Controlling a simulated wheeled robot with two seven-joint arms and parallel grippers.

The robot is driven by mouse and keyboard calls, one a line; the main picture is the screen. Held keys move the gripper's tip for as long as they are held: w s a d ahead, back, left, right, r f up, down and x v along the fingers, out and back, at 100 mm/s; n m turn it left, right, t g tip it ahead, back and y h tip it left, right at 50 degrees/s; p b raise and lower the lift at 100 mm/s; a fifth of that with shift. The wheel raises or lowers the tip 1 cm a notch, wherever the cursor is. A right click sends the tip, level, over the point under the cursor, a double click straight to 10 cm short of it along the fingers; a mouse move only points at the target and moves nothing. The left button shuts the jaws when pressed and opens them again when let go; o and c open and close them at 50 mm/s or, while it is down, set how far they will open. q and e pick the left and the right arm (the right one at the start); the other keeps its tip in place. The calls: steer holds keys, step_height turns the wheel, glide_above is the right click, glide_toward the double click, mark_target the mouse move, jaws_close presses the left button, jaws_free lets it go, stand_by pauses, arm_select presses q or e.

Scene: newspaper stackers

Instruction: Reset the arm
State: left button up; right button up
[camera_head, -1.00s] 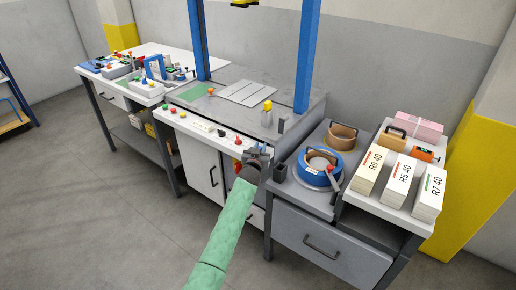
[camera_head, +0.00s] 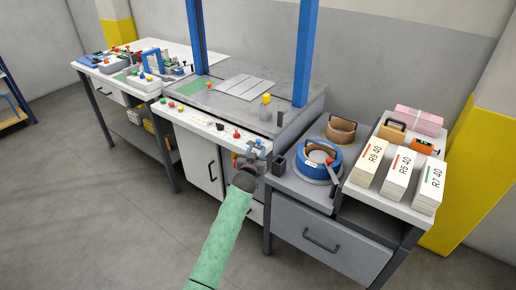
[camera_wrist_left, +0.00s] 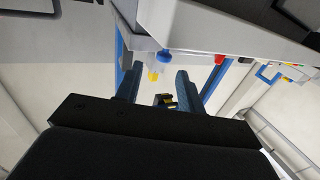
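My left arm, in a green sleeve (camera_head: 228,228), reaches up from the bottom of the head view. Its dark gripper (camera_head: 252,160) is in front of the console edge of the middle workstation, near the grey cabinet. In the left wrist view, the two fingers of this gripper (camera_wrist_left: 157,88) are spread apart with nothing held between them. The head view does not show the fingers clearly. My right gripper is in neither view.
The console (camera_head: 212,125) has coloured buttons, with blue posts (camera_head: 305,55) behind. On the right, a blue tape ring (camera_head: 320,165) sits on the grey cabinet (camera_head: 322,238), beside labelled paper stacks (camera_head: 400,180). A cluttered table (camera_head: 180,55) stands left. The floor in front is clear.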

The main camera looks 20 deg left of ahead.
arm_select(q)
steer(key=shift+s, duration=0.65)
steer(key=s+d+f+g, duration=0.2)
steer(key=s+f+g, duration=0.2)
steer(key=s+f, duration=0.7)
steer(key=s+d+f+g, duration=0.1)
steer(key=s+f+g, duration=0.3)
steer(key=s+f, duration=0.75)
steer(key=s+d+g, duration=0.1)
steer(key=s+g, duration=0.2)
steer(key=s, duration=0.8)
steer(key=s+d+m+g+h, duration=0.1)
steer(key=s+d+g, duration=0.1)
steer(key=s, duration=0.9)
steer(key=s+d+m+g, duration=0.1)
steer(key=s+d+g, duration=0.1)
steer(key=s, duration=0.9)
steer(key=shift+g+h, duration=0.4)
steer(key=shift+g, duration=0.4)
